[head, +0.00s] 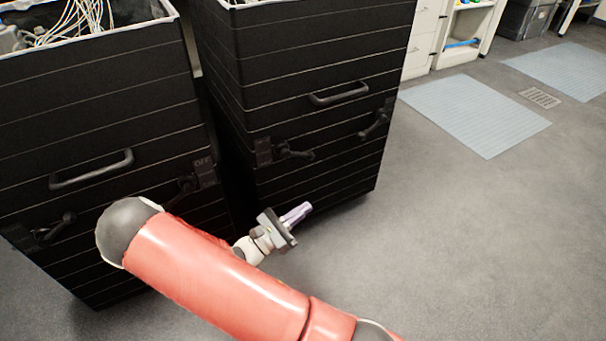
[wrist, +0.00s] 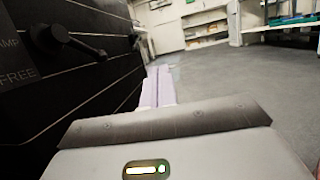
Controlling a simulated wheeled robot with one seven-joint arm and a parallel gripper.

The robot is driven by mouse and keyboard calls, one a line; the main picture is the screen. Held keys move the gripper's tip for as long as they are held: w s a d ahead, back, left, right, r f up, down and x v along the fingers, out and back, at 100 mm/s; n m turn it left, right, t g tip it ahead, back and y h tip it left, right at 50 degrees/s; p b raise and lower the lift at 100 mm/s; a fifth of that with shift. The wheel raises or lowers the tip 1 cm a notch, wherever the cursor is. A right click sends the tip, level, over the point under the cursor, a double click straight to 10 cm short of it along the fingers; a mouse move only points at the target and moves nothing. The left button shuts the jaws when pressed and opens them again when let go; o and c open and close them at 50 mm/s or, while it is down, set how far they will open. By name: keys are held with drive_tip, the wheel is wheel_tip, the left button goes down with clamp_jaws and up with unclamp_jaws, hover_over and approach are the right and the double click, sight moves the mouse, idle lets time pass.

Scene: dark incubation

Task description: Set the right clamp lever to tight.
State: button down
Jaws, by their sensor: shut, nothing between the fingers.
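The right black crate (head: 300,60) has two dark clamp levers on its front. Its right-hand lever (head: 375,124) slants down and left from its pivot; it shows small in the wrist view (wrist: 135,39). Its left-hand lever (head: 293,153) points right, roughly level; it is large in the wrist view (wrist: 75,42), beside a plate reading "FREE" (wrist: 16,76). The right-hand lever's label is too small to read. My gripper (head: 304,211) is shut and empty, low in front of the right crate, below both levers and apart from them. Its pale fingers (wrist: 158,85) lie together.
A left black crate (head: 90,110) with its own handle and levers stands beside the right crate, a narrow gap between. The right crate's grey pull handle (head: 338,94) sticks out above its levers. Open floor (head: 470,240) lies to the right.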

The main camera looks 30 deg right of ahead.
sight(298, 155)
drive_tip(key=w+a+f+n+t+y+b, duration=0.1)
drive_tip(key=w+a+f+n+t, duration=0.2)
drive_tip(key=n+t, duration=0.7)
wheel_tip(298, 155, down, 2)
drive_tip(key=shift+w+a+f+t, duration=0.15)
drive_tip(key=shift+w+t, duration=0.5)
drive_tip(key=shift+t, duration=0.25)
drive_tip(key=b+x, duration=0.1)
drive_tip(key=x, duration=1.3)
drive_tip(key=shift+t, duration=0.3)
